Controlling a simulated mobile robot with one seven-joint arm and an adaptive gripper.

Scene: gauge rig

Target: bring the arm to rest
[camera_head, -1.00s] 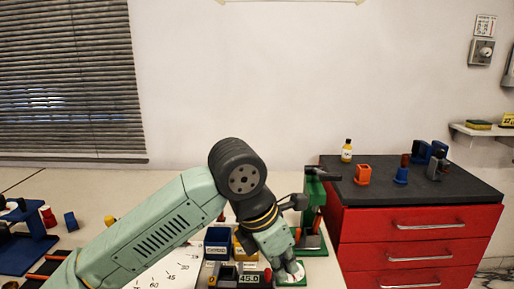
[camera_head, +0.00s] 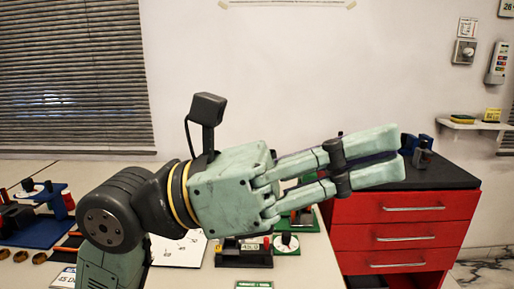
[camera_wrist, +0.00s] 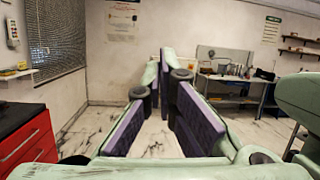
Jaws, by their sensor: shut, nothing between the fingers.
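My gripper (camera_head: 395,157) is raised in front of the wall in the head view, reaching to the right with its fingers over the near part of the dark cabinet top. The fingers are shut and hold nothing. In the wrist view my gripper (camera_wrist: 165,75) points out across the room, its purple-padded fingers seen against the far wall and floor. My arm hides part of the bench and most of the things on the cabinet top.
A red drawer cabinet (camera_head: 400,235) stands at the right. The pale bench (camera_head: 310,270) holds a dark gauge with a display (camera_head: 245,253) and a green stand (camera_head: 305,220). A blue rig (camera_head: 45,230) is at the left. A workbench (camera_wrist: 235,82) stands across the room.

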